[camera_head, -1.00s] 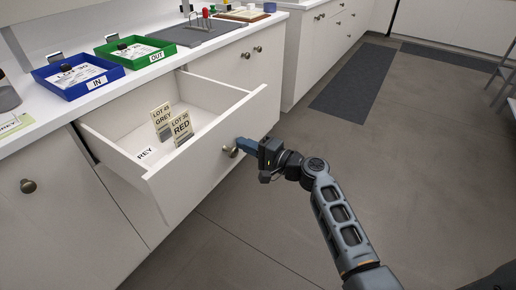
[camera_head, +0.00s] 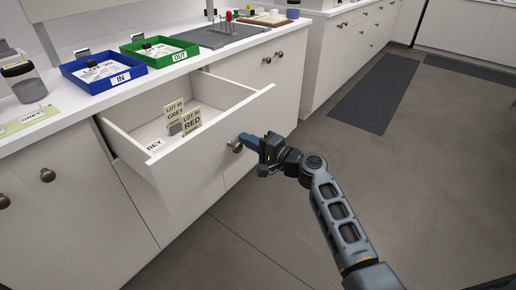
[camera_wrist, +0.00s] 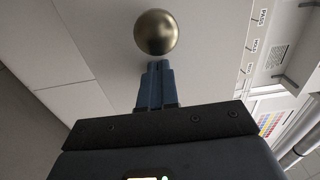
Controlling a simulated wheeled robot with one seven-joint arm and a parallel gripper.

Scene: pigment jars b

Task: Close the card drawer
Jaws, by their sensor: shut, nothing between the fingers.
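The white card drawer (camera_head: 212,143) stands pulled out from the cabinet under the counter in the head view. Inside it stand upright cards, one marked LOT 45 GREY (camera_head: 174,112) and one marked LOT 30 RED (camera_head: 191,122); another card lies on the drawer floor. The round brass knob (camera_head: 235,146) sits on the drawer front, and it also shows in the wrist view (camera_wrist: 156,32). My gripper (camera_head: 246,139) is shut and empty, its blue fingertips at the knob. In the wrist view the fingertips (camera_wrist: 160,66) point at the knob; whether they touch it I cannot tell.
On the counter stand a blue IN tray (camera_head: 92,75), a green OUT tray (camera_head: 160,52), a grey mat (camera_head: 215,38) and a jar (camera_head: 27,85). Other closed cabinet fronts flank the drawer. The floor (camera_head: 330,160) to the right is open, with a dark floor mat (camera_head: 375,95).

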